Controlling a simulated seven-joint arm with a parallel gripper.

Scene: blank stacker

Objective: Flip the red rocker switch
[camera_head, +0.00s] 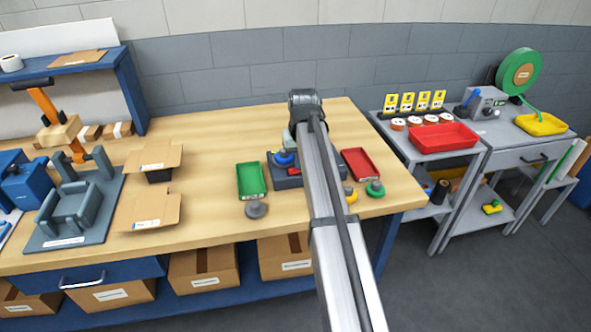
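A dark grey device (287,182) sits on the wooden workbench between a green tray and a red tray. A small red part (294,171), possibly the red rocker switch, shows on its top. It is too small to tell which way it is tipped. A blue round part (284,158) is at the device's back. My arm reaches up the picture across the device and covers its right part. My arm's far joint is above the device's back edge. The fingers of my gripper are hidden behind my arm, so their opening and any contact do not show.
The green tray (251,179) is left of the device, the red tray (361,165) right. Grey (256,209) and green (375,188) knobs stand in front. Open cardboard boxes (146,208) and a grey fixture (75,205) are further left. Some bench (209,150) is bare.

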